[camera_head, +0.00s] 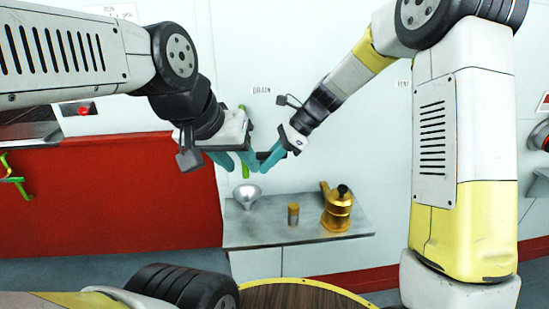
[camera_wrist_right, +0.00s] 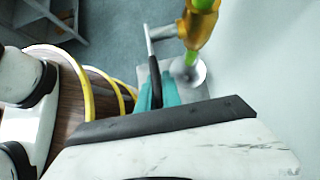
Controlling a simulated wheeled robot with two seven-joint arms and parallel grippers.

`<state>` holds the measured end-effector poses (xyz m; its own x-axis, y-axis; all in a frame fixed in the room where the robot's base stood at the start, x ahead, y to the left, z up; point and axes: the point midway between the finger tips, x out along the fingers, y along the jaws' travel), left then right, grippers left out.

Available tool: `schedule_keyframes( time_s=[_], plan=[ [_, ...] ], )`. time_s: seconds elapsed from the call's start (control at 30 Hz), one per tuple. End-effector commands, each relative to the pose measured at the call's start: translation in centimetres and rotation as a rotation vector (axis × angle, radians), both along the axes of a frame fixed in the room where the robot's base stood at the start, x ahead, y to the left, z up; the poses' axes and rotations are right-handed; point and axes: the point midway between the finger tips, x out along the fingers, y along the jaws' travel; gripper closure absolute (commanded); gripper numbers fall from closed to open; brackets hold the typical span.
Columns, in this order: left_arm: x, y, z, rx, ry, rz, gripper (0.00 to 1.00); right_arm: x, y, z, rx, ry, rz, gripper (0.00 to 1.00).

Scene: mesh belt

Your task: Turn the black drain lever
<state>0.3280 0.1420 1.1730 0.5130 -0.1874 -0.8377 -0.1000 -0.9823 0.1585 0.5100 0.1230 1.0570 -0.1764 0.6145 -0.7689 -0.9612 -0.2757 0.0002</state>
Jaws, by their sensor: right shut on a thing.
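The black drain lever (camera_wrist_right: 152,62) shows in the right wrist view, joined by a grey crank to a brass valve (camera_wrist_right: 197,28) on a green pipe (camera_wrist_right: 205,4). My right gripper (camera_wrist_right: 157,92) has its teal fingers on either side of the lever's lower end and is shut on it. In the head view the right gripper (camera_head: 267,162) comes in from the right below the DRAIN label (camera_head: 262,90), and the valve is mostly hidden. My left gripper (camera_head: 236,162) is just left of it, its teal fingers apart, in front of the green pipe (camera_head: 245,170).
A grey shelf (camera_head: 260,232) below the grippers holds a metal funnel (camera_head: 248,201), a small brass-coloured cylinder (camera_head: 293,214) and a gold pot (camera_head: 337,212). A red panel (camera_head: 110,195) stands at left. A round wooden top (camera_head: 290,298) with a yellow rim is at the front.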

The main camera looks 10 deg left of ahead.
Motion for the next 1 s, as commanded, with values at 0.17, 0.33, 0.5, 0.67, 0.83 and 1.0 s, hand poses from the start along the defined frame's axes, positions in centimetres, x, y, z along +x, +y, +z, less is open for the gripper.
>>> schedule_keyframes(
  time_s=[0.17,0.33,0.5,0.67,0.83,1.0],
  plan=[
    [0.0,0.0,0.0,0.000,0.000,0.000,0.64,0.1,0.0,0.0,-0.003,-0.003,-0.002,1.00],
    [0.0,0.0,0.0,0.000,0.000,0.000,0.64,0.1,0.0,0.0,-0.002,-0.002,-0.001,1.00],
    [0.0,0.0,0.0,0.000,0.000,0.000,0.64,0.1,0.0,0.0,-0.002,-0.002,-0.001,0.69],
    [0.0,0.0,0.0,0.000,0.000,0.000,0.64,0.0,0.0,0.0,-0.003,-0.002,-0.001,0.69],
    [0.0,0.0,0.0,0.000,0.000,0.000,0.64,0.1,-0.2,0.2,-0.001,-0.003,-0.001,0.69],
    [0.0,0.0,0.0,0.000,0.000,0.000,0.64,0.6,-1.5,2.0,-0.001,-0.005,-0.002,0.69]
  ],
)
